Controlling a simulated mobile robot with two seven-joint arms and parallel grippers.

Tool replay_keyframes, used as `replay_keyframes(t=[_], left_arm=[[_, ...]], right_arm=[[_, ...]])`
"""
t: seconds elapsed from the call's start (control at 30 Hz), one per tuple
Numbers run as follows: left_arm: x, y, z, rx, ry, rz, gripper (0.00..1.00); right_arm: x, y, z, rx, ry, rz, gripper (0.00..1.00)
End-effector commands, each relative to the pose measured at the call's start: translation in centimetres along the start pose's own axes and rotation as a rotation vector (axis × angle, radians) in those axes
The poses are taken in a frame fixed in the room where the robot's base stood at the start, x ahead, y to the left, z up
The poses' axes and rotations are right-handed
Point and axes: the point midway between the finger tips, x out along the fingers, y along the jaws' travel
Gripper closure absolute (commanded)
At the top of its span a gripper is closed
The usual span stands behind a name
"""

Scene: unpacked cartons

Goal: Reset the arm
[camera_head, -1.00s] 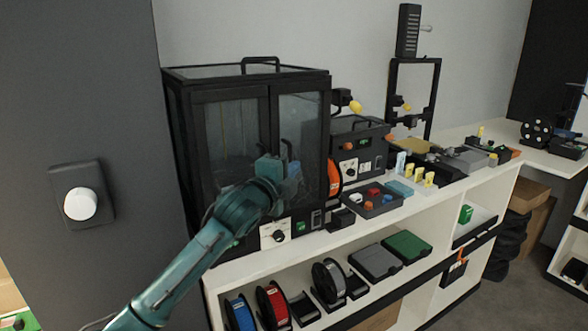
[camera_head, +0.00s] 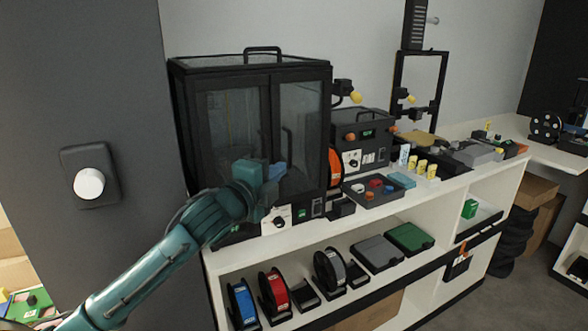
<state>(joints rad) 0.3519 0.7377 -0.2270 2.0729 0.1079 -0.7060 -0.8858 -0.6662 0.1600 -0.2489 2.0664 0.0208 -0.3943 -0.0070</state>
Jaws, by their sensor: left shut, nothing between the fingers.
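My left arm comes in from the lower left, teal and bent at the wrist. My left gripper (camera_head: 277,172) is shut and empty, in front of the doors of a black glass-fronted cabinet (camera_head: 246,75). Whether it touches the doors I cannot tell. The cabinet doors look closed, and part of its lower front is hidden behind my wrist. My right gripper is not in view.
A white shelf unit (camera_head: 375,222) carries the cabinet, a black control box (camera_head: 361,140) and a tray of coloured parts (camera_head: 373,190). Filament spools, such as a red one (camera_head: 273,292), stand on the lower shelf. A grey wall with a round white knob (camera_head: 89,183) is at left.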

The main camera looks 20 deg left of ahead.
Motion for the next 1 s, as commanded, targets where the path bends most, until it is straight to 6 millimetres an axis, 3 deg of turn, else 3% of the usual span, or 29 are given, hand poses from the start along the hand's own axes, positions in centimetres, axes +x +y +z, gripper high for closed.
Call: replay_keyframes(t=[0.1,0.33,0.43,0.57,0.67,0.8,0.9,1.0], left_arm=[[-1.1,0.1,0.4,0.000,0.000,0.001,1.00],[-1.6,0.1,0.4,-0.006,0.002,0.003,1.00],[-1.7,2.1,-0.2,-0.059,0.013,0.033,1.00],[-2.9,8.6,-2.4,-0.249,0.036,0.134,1.00],[-5.3,15.3,-5.0,-0.472,0.037,0.244,1.00],[-10.5,23.9,-8.8,-0.806,-0.013,0.396,1.00],[-15.1,28.8,-11.5,-1.039,-0.083,0.491,1.00],[-19.4,32.3,-13.7,-1.234,-0.166,0.561,1.00]], right_arm=[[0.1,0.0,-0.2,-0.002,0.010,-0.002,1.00],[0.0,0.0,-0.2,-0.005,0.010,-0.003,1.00],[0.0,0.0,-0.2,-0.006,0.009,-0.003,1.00],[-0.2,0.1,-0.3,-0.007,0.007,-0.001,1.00],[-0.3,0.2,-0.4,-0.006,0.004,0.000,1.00],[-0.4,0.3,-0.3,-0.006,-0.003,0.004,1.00],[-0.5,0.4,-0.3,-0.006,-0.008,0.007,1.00],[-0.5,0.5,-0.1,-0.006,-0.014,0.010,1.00]])
